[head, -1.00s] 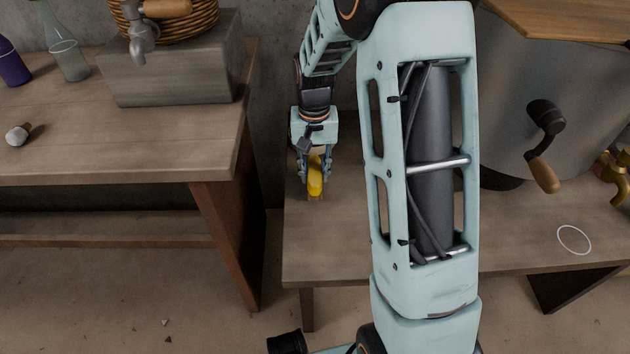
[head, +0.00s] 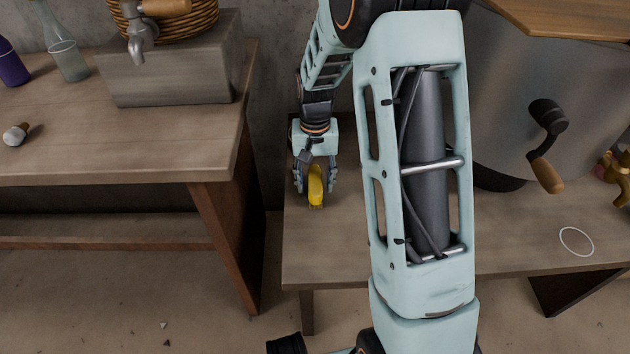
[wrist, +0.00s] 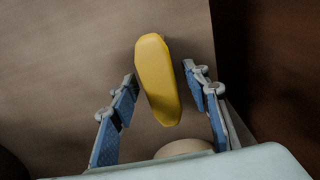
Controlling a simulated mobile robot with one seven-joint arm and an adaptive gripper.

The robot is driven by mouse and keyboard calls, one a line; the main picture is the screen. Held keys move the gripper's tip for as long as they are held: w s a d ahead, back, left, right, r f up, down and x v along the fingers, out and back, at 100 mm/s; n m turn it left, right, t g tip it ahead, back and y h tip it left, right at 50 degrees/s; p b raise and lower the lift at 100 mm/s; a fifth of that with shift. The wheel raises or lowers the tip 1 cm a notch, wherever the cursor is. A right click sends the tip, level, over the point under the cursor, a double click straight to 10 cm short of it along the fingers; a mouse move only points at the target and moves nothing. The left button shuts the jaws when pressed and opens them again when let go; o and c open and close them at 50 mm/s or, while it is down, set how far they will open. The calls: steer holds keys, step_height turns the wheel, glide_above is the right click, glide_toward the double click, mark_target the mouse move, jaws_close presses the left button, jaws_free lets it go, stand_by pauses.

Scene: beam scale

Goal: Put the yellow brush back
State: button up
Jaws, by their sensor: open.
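The yellow brush (head: 316,187) is on the low wooden table (head: 345,240), near its left end. It also shows in the wrist view (wrist: 157,78) as a long yellow body; whether it touches the tabletop I cannot tell. My gripper (head: 315,185) is over the table with its fingers apart on either side of the brush. In the wrist view my gripper (wrist: 160,82) is open, with a gap between each blue finger and the brush. A pale rounded part shows below the brush near the palm. The brush's bristles are hidden.
A white ring mark (head: 577,241) lies bare on the table's right part. A large grey drum (head: 510,110) with a crank handle (head: 546,173) stands behind it. The higher workbench (head: 120,150) at left holds a stone block (head: 170,75), bottles and a small white-ended object (head: 16,134).

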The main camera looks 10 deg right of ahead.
mark_target(315, 180)
step_height(315, 180, up, 12)
steer(key=p, duration=0.3)
steer(key=shift+r, duration=0.15)
stand_by(0.4)
